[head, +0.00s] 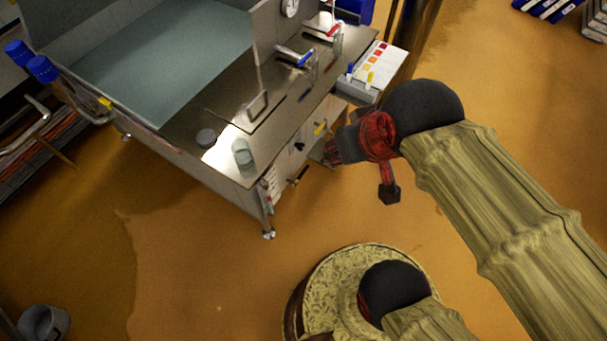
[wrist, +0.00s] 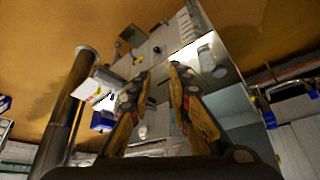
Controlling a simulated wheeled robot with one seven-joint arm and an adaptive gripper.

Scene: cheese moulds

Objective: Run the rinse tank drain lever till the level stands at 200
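The rinse tank (head: 165,60) stands at the upper left of the head view with grey-green water in it. Which fitting is its drain lever cannot be told for sure. A black-handled lever (head: 300,175) and a yellow handle (head: 320,128) sit on the bench's front side, and a blue-handled tap (head: 300,58) and a red-handled tap (head: 333,28) stand on top. No level reading is legible. My gripper (head: 330,152) is just off the front side, apart from the handles. In the wrist view my gripper (wrist: 160,72) is open and empty, facing the front panel (wrist: 165,48).
A clear glass (head: 243,153) and a dark round piece (head: 206,138) are on the steel top. A round dial (head: 289,7) is on the upright panel. A bucket (head: 44,323) stands lower left.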

